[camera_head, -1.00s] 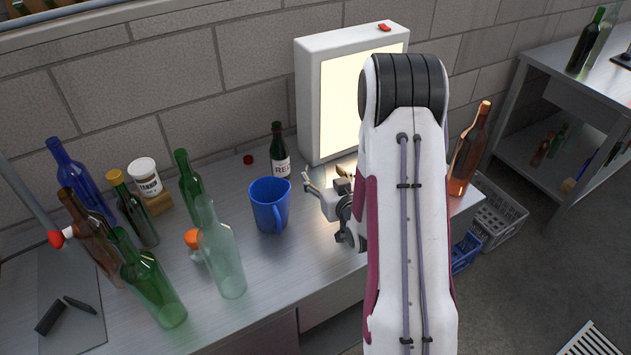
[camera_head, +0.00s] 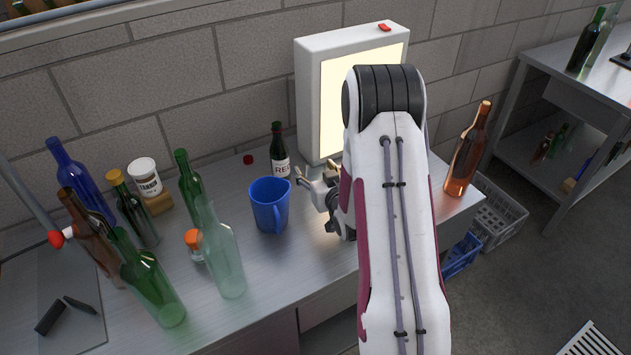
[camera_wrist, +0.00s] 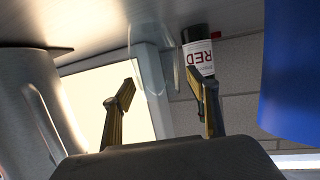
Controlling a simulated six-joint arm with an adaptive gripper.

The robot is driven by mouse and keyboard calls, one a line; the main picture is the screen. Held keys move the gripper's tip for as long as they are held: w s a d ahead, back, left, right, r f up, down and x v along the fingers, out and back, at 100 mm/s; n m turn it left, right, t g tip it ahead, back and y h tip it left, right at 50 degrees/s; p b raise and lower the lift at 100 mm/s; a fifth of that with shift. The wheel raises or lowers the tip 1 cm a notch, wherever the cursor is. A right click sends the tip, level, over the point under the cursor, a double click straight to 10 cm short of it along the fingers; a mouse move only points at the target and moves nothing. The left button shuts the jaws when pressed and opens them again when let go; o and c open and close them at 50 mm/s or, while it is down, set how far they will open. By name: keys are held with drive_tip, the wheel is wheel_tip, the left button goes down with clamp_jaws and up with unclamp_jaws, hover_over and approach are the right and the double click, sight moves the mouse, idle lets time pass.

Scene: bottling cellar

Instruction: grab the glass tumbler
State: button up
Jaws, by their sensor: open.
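A clear glass tumbler (camera_wrist: 152,78) shows faintly in the wrist view, beyond my fingertips and roughly in line with the gap between them. I cannot make out the tumbler in the head view, where my arm covers part of the bench. My gripper (camera_head: 317,176) is open, low over the bench, right of the blue jug. In the wrist view, the two fingers of my gripper (camera_wrist: 160,86) stand apart. I cannot tell how far the tumbler is from them.
The blue jug (camera_head: 268,206) stands close left of my gripper. A dark bottle labelled RED (camera_head: 280,158) is behind, beside the lit light box (camera_head: 312,100). An amber bottle (camera_head: 465,160) stands at the right end. Several bottles crowd the left; the front middle of the bench (camera_head: 310,275) is clear.

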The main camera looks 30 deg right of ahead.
idle(0.3)
drive_tip(key=c, duration=1.2)
drive_tip(key=shift+c, duration=0.2)
drive_tip(key=shift+r, duration=0.2)
wheel_tip(320, 180, up, 10)
drive_tip(key=shift+f, duration=0.2)
